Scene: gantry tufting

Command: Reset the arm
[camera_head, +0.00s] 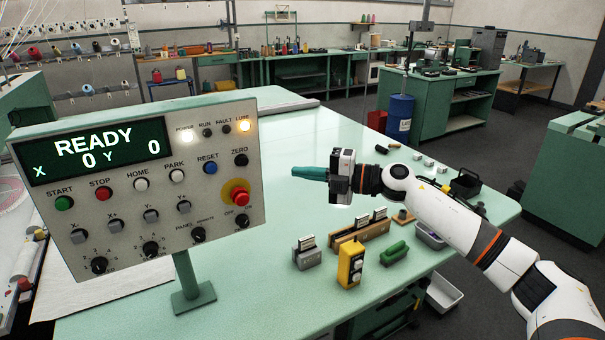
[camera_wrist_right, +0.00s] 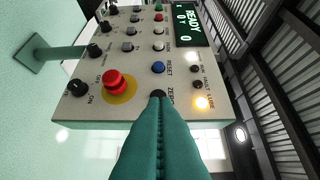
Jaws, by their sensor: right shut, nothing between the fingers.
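My right gripper (camera_head: 310,173) reaches in from the right in the head view, its green fingers shut and empty, pointing left at the control panel (camera_head: 130,235). In the head view its tips are to the right of the panel's edge. In the right wrist view the shut green fingers (camera_wrist_right: 158,105) overlap the black ZERO button (camera_wrist_right: 157,94); I cannot tell whether they touch it. The panel's screen (camera_head: 95,151) reads READY, X 0, Y 0. The POWER and LUBE lamps are lit. My left gripper is not in view.
The red stop knob (camera_head: 239,197) is below the ZERO button. The table is clear between panel and blocks.

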